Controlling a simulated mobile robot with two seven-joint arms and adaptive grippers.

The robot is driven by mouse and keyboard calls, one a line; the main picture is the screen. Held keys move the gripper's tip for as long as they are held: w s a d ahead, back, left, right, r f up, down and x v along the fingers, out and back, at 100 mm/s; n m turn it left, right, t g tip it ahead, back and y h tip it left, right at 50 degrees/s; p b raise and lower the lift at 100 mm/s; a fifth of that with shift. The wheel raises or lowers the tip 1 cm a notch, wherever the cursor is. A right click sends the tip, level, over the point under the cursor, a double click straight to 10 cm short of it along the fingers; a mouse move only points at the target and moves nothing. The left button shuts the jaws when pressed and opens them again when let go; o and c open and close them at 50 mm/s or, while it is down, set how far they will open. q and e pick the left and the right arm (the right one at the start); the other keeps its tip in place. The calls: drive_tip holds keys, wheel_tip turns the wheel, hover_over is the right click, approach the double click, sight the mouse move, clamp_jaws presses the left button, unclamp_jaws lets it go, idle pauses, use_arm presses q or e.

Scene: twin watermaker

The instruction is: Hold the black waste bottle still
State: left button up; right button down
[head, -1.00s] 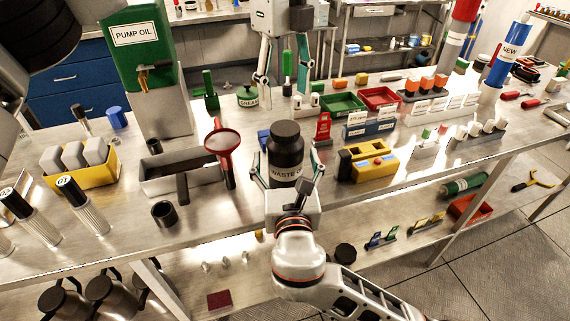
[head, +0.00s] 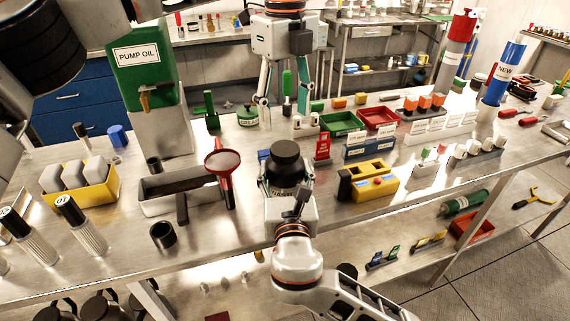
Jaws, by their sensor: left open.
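The black waste bottle (head: 286,172) stands upright on the metal bench near its front edge, with a wide black cap. My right gripper (head: 287,183) reaches in from the front, with one finger on each side of the bottle, close against it. It looks shut on the bottle; its palm hides the lower part of the bottle and most of the white label. My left gripper (head: 281,112) hangs from above farther back on the bench, open, its fingers pointing down behind the bottle and apart from it.
A red funnel (head: 223,162) and a grey tray (head: 160,207) lie left of the bottle. A yellow block holder (head: 370,184) and a blue bin (head: 369,149) are to the right. The front edge beside the yellow holder is clear.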

sight(285, 148)
use_arm(q)
drive_tip(key=m, duration=0.3)
drive_tip(key=shift+m, duration=0.4)
drive_tip(key=m, duration=1)
drive_tip(key=shift+m, duration=0.3)
drive_tip(key=m, duration=1.5)
drive_tip(key=shift+m, duration=0.4)
drive_tip(key=m, duration=0.9)
drive_tip(key=shift+f+m, duration=0.3)
drive_tip(key=shift+m, duration=0.2)
drive_tip(key=shift+f, duration=3.7)
